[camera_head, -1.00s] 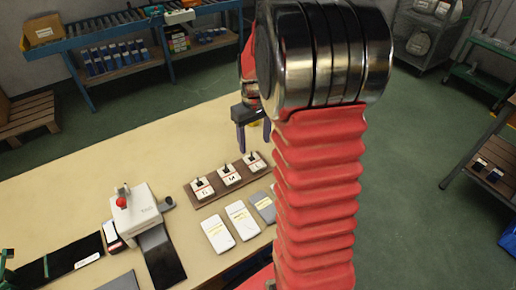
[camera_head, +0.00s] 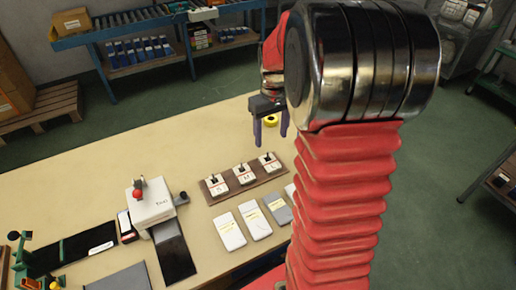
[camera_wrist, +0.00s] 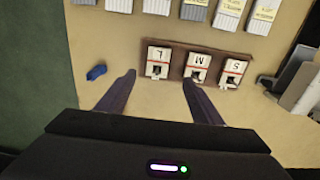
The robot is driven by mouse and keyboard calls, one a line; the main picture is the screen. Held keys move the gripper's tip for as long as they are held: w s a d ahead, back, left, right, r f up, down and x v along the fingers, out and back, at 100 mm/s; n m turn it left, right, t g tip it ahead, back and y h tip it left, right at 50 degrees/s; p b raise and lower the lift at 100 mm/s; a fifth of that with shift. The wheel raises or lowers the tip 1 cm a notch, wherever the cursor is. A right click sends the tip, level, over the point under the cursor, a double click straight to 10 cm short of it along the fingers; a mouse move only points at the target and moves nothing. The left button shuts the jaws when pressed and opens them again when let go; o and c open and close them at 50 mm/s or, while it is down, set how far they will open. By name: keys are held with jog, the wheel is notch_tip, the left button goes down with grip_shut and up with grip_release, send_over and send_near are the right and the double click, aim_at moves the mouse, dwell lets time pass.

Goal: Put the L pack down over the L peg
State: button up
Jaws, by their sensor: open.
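The L peg (camera_head: 270,161) is a short dark post on a white block. It stands at the far right end of a brown board, and it also shows in the wrist view (camera_wrist: 158,62). The M peg (camera_head: 244,173) and S peg (camera_head: 219,186) stand beside it. My gripper (camera_head: 271,140) is open and empty, just beyond the L end of the board. In the wrist view its fingertips (camera_wrist: 159,77) spread below the L block. White and grey packs (camera_head: 229,230) lie in a row before the board. Their labels are too small to read, so I cannot tell which is L.
A white machine (camera_head: 151,204) with a red knob stands left of the brown board (camera_head: 206,191). A small blue object (camera_wrist: 96,72) lies near the table edge. The table's far left is clear.

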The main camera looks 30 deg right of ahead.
jog(key=s+a+r+t, duration=0.3)
jog(key=s+a+r, duration=0.3)
jog(key=a+r, duration=0.45)
jog(key=s+a+t, duration=0.2)
jog(key=s+a, duration=0.8)
jog(key=shift+s+a+r+n+t, duration=0.2)
jog(key=shift+s+r+n+t, duration=0.1)
jog(key=shift+s+r, duration=0.1)
dwell(0.5)
